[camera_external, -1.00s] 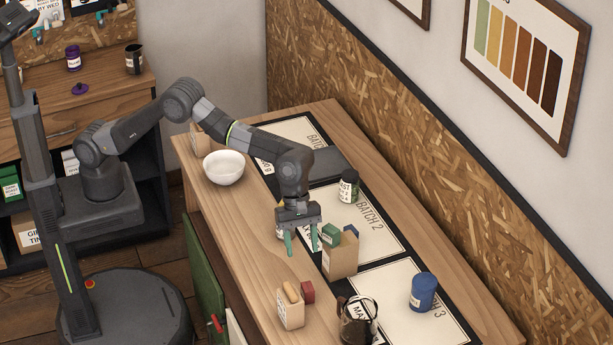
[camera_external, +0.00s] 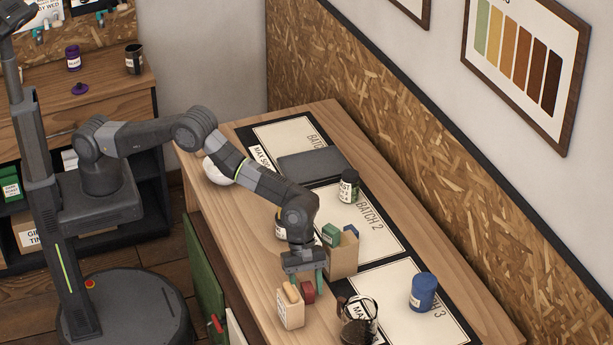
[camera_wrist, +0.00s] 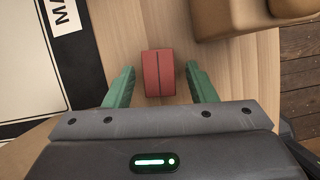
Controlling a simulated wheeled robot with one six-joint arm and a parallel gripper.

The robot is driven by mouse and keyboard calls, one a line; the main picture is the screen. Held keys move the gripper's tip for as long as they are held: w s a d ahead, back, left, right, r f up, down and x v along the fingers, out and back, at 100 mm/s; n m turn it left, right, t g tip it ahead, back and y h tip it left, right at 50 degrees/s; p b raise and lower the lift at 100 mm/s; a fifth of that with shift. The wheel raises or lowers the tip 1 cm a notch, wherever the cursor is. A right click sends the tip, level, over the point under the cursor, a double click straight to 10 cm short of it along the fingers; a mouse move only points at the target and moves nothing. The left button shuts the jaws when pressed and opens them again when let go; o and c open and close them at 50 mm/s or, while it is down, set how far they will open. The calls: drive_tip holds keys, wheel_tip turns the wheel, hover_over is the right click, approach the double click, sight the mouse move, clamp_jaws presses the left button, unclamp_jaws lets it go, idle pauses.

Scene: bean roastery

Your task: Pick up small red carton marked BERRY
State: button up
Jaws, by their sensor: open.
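The small red carton (camera_external: 308,292) stands on the wooden counter, just right of a tan paper bag. In the wrist view the red carton (camera_wrist: 158,73) lies between and slightly ahead of my two green fingertips, with a gap on each side. Its marking is not readable here. My gripper (camera_external: 306,285) points down over the carton with its fingers apart, and holds nothing. In the wrist view my gripper (camera_wrist: 159,75) shows both fingers spread. Part of the carton is hidden by a finger in the external view.
The tan bag (camera_external: 290,309) stands close on the carton's left. A second paper bag (camera_external: 343,262) with green and blue items stands behind. A glass jug (camera_external: 358,322) of dark contents is to the right, and a blue canister (camera_external: 423,292) beyond it.

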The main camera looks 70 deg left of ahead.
drive_tip(key=c, duration=1.1)
drive_tip(key=shift+o, duration=0.2)
